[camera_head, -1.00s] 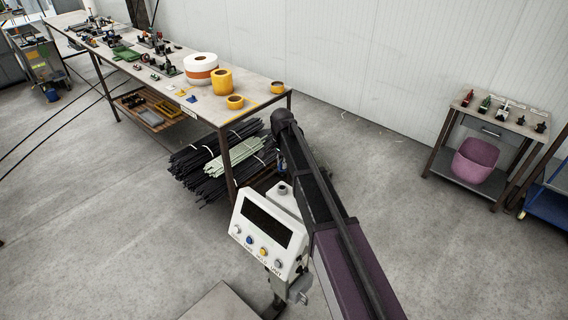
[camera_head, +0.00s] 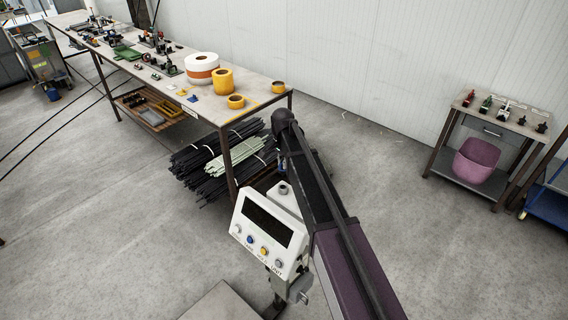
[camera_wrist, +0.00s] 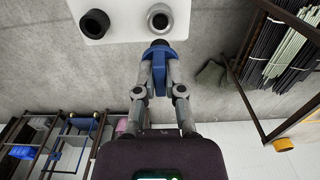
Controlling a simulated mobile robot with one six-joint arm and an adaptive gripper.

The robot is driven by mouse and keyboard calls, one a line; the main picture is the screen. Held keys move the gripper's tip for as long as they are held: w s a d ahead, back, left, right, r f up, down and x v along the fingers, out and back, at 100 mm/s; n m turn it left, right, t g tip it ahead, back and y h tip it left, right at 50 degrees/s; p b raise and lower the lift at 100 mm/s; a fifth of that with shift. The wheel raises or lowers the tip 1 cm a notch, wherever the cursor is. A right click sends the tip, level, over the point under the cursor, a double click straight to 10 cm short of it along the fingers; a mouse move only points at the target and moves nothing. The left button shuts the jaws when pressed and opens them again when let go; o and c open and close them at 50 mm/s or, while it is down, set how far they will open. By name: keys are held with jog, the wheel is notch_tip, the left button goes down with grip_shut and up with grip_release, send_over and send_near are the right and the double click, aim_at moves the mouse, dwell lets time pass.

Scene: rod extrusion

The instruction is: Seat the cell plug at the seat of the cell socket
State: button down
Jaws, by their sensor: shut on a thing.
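My gripper (camera_wrist: 159,84) is shut on a blue plug (camera_wrist: 159,66), which I take as the cell plug, in the wrist view. Its dark round tip (camera_wrist: 160,43) points up the picture at a white panel. A grey ring-shaped socket (camera_wrist: 159,18) with a dark centre lies just beyond the tip, nearly in line with it. A black round socket (camera_wrist: 94,24) sits to its left on the same panel. No label shows which is the cell socket. The tip appears apart from the grey ring; depth is hard to judge. The gripper is not visible in the head view.
A white indicator box (camera_head: 265,233) with a dark screen and several buttons stands beside my arm. A long workbench (camera_head: 150,62) with tape rolls and tools is at left, with bundled rods (camera_head: 215,165) beneath. A small table (camera_head: 495,120) stands right. The floor between is clear.

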aim_at(283, 174)
jog(key=shift+f+b, duration=2.85)
jog(key=shift+f, duration=0.05)
jog(key=shift+f+b, duration=1.75)
jog(key=shift+b, duration=0.05)
dwell(0.5)
jog(key=c, duration=1.2)
grip_release()
jog(key=o, duration=0.5)
jog(key=shift+o, duration=0.2)
jog(key=shift+r, duration=0.15)
notch_tip(283, 174, up, 9)
jog(key=p, duration=0.9)
